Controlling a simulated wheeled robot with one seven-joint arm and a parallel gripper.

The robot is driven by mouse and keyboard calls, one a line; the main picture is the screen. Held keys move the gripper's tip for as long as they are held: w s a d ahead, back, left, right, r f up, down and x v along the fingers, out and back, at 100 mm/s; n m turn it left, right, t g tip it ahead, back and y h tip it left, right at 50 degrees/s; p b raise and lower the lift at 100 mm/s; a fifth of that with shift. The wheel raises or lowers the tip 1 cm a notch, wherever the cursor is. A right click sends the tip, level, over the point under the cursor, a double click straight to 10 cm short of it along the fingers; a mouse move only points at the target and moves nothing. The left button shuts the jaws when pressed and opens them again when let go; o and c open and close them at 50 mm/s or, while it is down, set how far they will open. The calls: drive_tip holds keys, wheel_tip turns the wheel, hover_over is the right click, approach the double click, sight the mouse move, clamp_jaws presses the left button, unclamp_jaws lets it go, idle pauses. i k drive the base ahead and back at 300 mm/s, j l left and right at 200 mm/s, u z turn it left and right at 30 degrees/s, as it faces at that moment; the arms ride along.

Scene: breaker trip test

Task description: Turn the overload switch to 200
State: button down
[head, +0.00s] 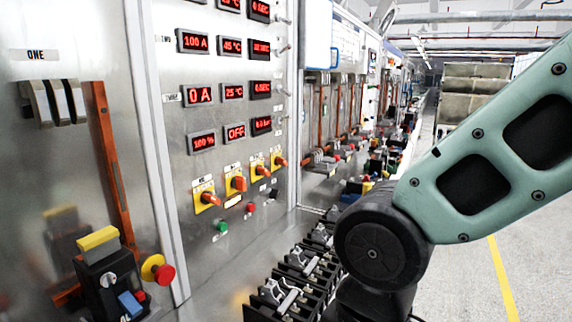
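Several rotary switches with orange handles on yellow plates form a row low on the steel panel. The nearest switch (206,197) has its handle pointing right and slightly down. The second switch (236,180) is beside it, and smaller ones, including a third switch (257,167), recede to the right. Their labels are too small to read, so I cannot tell which is the overload switch or where it is set. A red-lit display (202,141) above the nearest switch reads 100 %. My arm comes in from the right; my gripper is not in view.
Other displays read 100 A (193,41), 0 A (199,95) and OFF (235,131). A green button (222,227) and a red button (251,208) sit below the switches. A black box with a yellow top (98,239) stands at front left. Black breaker units (285,292) line the bench.

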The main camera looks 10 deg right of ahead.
sight(278, 161)
drive_tip(key=i+l+u, duration=0.1)
drive_tip(key=l+u, duration=0.2)
drive_tip(key=i+l+u, duration=0.1)
drive_tip(key=l+u, duration=0.15)
drive_tip(key=l, duration=0.15)
drive_tip(key=l+u, duration=0.3)
drive_tip(key=i+l, duration=0.05)
